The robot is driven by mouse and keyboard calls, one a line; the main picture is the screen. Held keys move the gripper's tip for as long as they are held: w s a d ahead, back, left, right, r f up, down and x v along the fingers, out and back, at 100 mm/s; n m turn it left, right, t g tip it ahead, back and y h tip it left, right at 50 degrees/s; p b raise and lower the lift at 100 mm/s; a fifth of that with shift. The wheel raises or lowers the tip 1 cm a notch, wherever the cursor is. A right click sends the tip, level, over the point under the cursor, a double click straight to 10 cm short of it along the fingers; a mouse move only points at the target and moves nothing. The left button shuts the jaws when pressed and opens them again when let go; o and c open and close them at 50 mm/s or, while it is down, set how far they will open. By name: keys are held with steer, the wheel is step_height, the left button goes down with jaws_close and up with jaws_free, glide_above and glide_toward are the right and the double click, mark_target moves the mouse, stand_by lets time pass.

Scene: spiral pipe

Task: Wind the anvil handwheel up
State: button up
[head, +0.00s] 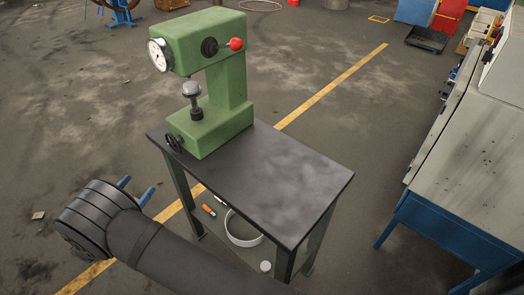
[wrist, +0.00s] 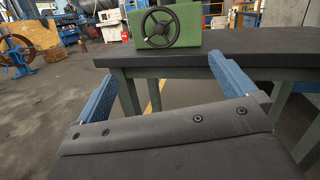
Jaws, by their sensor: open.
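A green hardness tester (head: 198,40) stands on a dark table with a round dial on its head. Its round grey anvil (head: 191,90) sits on a short post above the green base, with a gap below the head. The small black handwheel (head: 173,143) is on the base's front face. In the wrist view the handwheel (wrist: 160,27) shows as a spoked ring at top centre, facing me. My gripper (head: 137,190) is open and empty, in front of and below the handwheel, apart from it. Its blue fingers (wrist: 163,73) spread to both sides, below the wheel in the wrist view.
The dark tabletop (head: 265,175) is clear right of the tester; its front edge lies ahead of my fingers. A lower shelf holds a white ring (head: 243,229) and an orange-handled tool (head: 208,210). A grey workbench (head: 470,160) stands at the right. Floor around is mostly free.

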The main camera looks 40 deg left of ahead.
steer(key=shift+w+a+y, duration=0.55)
steer(key=shift+w+y, duration=0.75)
steer(key=shift+w, duration=3.25)
steer(key=r+v, duration=0.1)
steer(key=v, duration=0.9)
steer(key=w+d+r+m+g+h, duration=0.2)
steer(key=w+d, duration=0.5)
steer(key=w, duration=0.4)
steer(key=w+d+r+m+g+h, duration=0.3)
steer(key=w+d+m+h, duration=0.3)
steer(key=w, duration=0.6)
steer(key=w+d+r+m+g+h, duration=0.2)
steer(key=w+d+h, duration=0.4)
steer(key=w+d, duration=0.3)
steer(key=shift+w+r+m+g, duration=0.2)
steer(key=shift+w+m+g, duration=0.6)
steer(key=shift+w+m, duration=0.55)
steer(key=shift+w+d+r+m+h, duration=0.1)
steer(key=shift+w+d+m+h, duration=0.15)
steer(key=shift+w+d+h, duration=0.25)
steer(key=shift+s, duration=0.1)
